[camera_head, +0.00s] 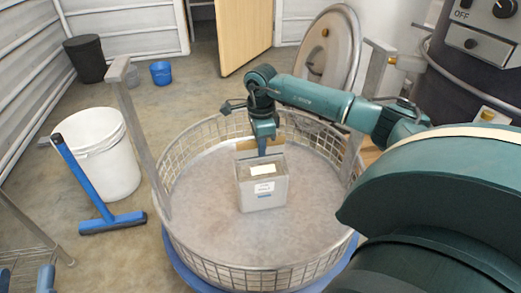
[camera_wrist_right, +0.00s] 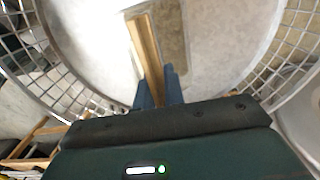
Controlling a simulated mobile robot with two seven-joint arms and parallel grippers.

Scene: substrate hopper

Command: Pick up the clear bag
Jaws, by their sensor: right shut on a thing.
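The clear bag (camera_head: 262,197) looks like a greyish, boxy pouch with a white label on its front and a tan strip along its top. It is upright inside the round mesh-walled hopper (camera_head: 190,262), over the grey metal floor. I cannot tell whether its bottom touches that floor. My right gripper (camera_head: 262,151) points down at the top of the bag and is shut on its tan top edge. In the right wrist view the tan strip (camera_wrist_right: 146,45) runs between the two blue fingers (camera_wrist_right: 159,88).
A white bucket (camera_head: 108,165) and a blue squeegee (camera_head: 88,185) stand left of the hopper. A black bin (camera_head: 85,60) and a small blue bucket (camera_head: 161,73) are at the back. A round metal lid (camera_head: 330,55) stands behind the hopper. The hopper floor around the bag is clear.

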